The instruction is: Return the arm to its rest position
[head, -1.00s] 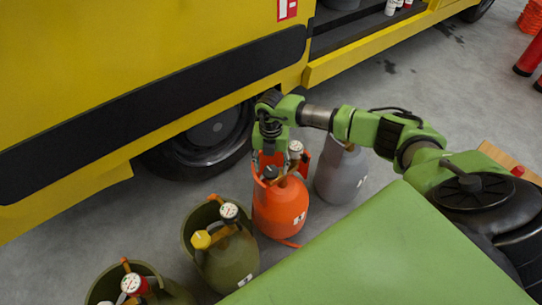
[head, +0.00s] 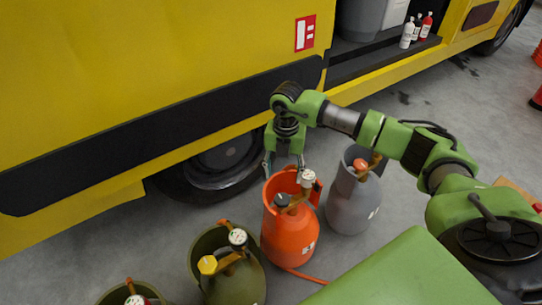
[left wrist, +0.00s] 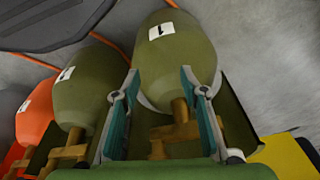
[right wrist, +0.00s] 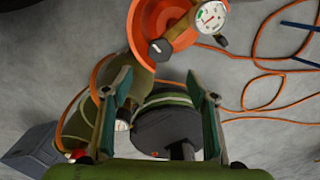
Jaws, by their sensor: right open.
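My right gripper (head: 284,168) is open and empty, pointing down just behind the top of the orange cylinder (head: 287,240) in the head view. In the right wrist view its two fingers (right wrist: 160,100) stand apart. A dark round thing shows between them, beyond the tips; I cannot tell what it is. The orange cylinder (right wrist: 170,25) with its gauge is at the top there. My left gripper (left wrist: 160,85) shows only in the left wrist view. Its fingers are spread on either side of an olive cylinder's brass valve (left wrist: 180,125), with gaps.
A grey cylinder (head: 350,205) stands right of the orange one. An olive cylinder (head: 232,280) stands to its left. The yellow truck (head: 150,60) and its wheel (head: 215,168) are close behind the right gripper. Orange hose (right wrist: 262,65) lies on the floor.

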